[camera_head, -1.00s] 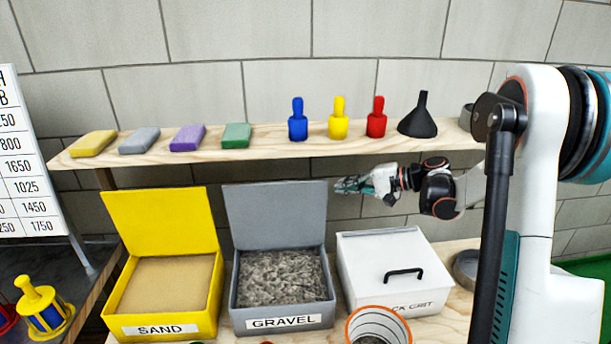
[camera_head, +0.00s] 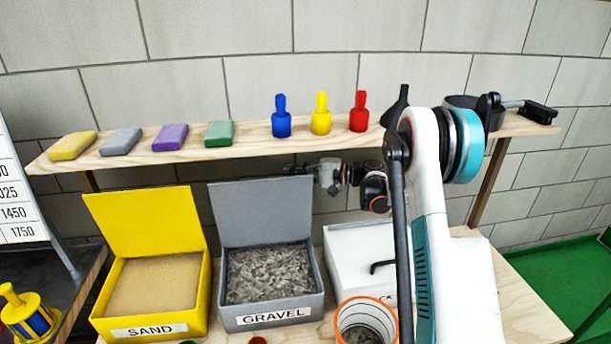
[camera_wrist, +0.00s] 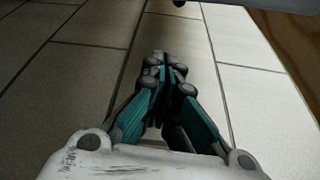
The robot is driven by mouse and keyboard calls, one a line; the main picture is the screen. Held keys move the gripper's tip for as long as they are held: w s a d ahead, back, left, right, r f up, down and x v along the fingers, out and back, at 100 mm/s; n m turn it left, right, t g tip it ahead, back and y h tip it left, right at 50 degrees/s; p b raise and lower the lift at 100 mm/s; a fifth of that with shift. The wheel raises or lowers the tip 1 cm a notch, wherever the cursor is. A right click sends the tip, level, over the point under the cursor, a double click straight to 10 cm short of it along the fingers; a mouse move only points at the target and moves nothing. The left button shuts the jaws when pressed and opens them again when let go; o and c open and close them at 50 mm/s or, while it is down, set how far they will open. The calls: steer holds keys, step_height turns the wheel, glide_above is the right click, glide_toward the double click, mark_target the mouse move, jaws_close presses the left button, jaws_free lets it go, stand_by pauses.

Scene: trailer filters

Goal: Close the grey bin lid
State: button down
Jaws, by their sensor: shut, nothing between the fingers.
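The grey bin (camera_head: 271,317), labelled GRAVEL, stands between the yellow and white bins. Its grey lid (camera_head: 262,213) is open, standing up and leaning back at the rear edge. My gripper (camera_head: 298,171) is at the lid's upper right corner, its fingers pointing left. The fingers look to be at or just behind the lid's top edge, and whether they touch it cannot be told. In the wrist view my gripper (camera_wrist: 166,72) is shut and empty, with the tiled wall behind it.
The yellow SAND bin (camera_head: 150,325) is open at left. The white bin (camera_head: 350,246) is closed at right, partly hidden by my arm. An orange-rimmed container (camera_head: 366,302) stands in front. A wooden shelf (camera_head: 255,143) with sponges, bottles and a funnel runs above.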

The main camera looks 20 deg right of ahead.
steer(key=shift+s+a+r+b, duration=0.1)
steer(key=shift+s+a+b, duration=0.3)
steer(key=shift+s+a, duration=0.35)
steer(key=shift+s+a+r+b, duration=0.1)
steer(key=shift+s+a+b, duration=0.4)
steer(key=shift+a, duration=0.35)
steer(key=shift+s, duration=0.15)
